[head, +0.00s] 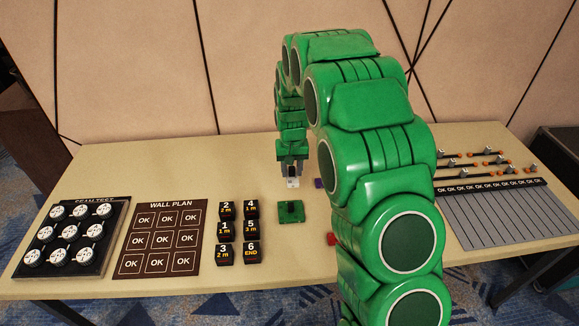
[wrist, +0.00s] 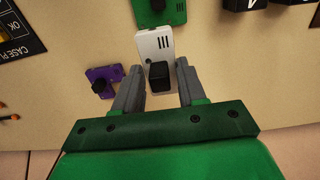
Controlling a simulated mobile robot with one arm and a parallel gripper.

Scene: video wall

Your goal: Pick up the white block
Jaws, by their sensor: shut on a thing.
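The white block (head: 292,183) is a flat plate with a black knob, and it sits at my gripper's tips at the back middle of the table. In the wrist view the white block (wrist: 151,44) lies between the two grey fingers, its knob toward me and one end reaching out past the tips. My gripper (head: 291,173) points down and is shut on it; the gripper also shows in the wrist view (wrist: 158,88). I cannot tell whether the block is clear of the table.
A green block (head: 290,211) with a knob lies just in front. A purple block (wrist: 103,81) is beside the gripper. A red block (head: 331,239) is partly hidden by my arm. Black numbered blocks (head: 224,228), a wall plan board (head: 161,239) and a grey slotted board (head: 503,222) stand around.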

